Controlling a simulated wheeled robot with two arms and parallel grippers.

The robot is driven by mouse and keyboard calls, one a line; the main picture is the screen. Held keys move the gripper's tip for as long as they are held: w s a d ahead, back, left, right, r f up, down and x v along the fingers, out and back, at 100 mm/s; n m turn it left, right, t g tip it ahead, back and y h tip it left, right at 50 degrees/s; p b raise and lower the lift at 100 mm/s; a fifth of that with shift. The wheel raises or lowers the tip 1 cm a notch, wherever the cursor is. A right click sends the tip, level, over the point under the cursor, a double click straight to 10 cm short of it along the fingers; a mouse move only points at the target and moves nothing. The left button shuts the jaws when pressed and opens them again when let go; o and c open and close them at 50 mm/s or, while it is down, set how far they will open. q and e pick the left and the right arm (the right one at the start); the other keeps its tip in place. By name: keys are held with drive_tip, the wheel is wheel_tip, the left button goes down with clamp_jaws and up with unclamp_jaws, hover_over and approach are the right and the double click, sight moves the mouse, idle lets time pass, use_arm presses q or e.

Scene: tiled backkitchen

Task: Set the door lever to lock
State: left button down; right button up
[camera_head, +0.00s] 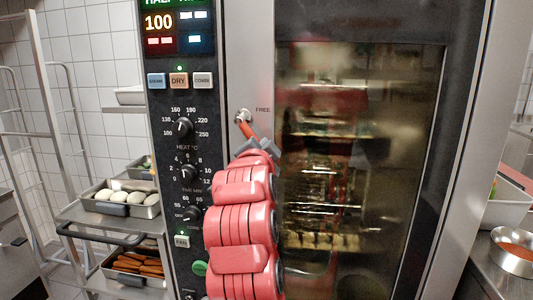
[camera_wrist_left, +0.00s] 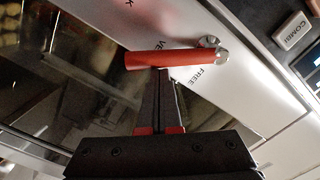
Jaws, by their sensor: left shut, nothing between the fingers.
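The door lever has a red grip (camera_head: 251,132) and a metal pivot on the steel strip beside the oven's glass door. In the head view it points down and right, below the word FREE. In the left wrist view the red lever (camera_wrist_left: 160,60) lies across the picture between FREE and a partly covered word starting VE. A letter K shows further along the plate. My left gripper (camera_wrist_left: 162,76) is shut and empty, its fingertips right against or just beside the lever; contact is unclear. In the head view my left gripper (camera_head: 262,148) is partly hidden by its red arm.
The oven's control panel (camera_head: 183,150) with knobs stands left of the lever. The dark glass door (camera_head: 390,130) fills the right. A rack of trays (camera_head: 105,205) stands at left, and a steel bowl (camera_head: 515,262) sits on the right counter.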

use_arm(q)
drive_tip(key=a+f+m+b, duration=0.1)
drive_tip(key=m+b, duration=0.1)
drive_tip(key=b, duration=0.2)
drive_tip(key=a+f+m+b, duration=0.1)
drive_tip(key=m+b, duration=0.1)
drive_tip(key=b, duration=0.2)
drive_tip(key=a+m+b, duration=0.1)
drive_tip(key=m+b, duration=0.2)
drive_tip(key=b, duration=0.1)
drive_tip(key=shift+w+a+f, duration=0.35)
drive_tip(key=shift+a+f, duration=0.05)
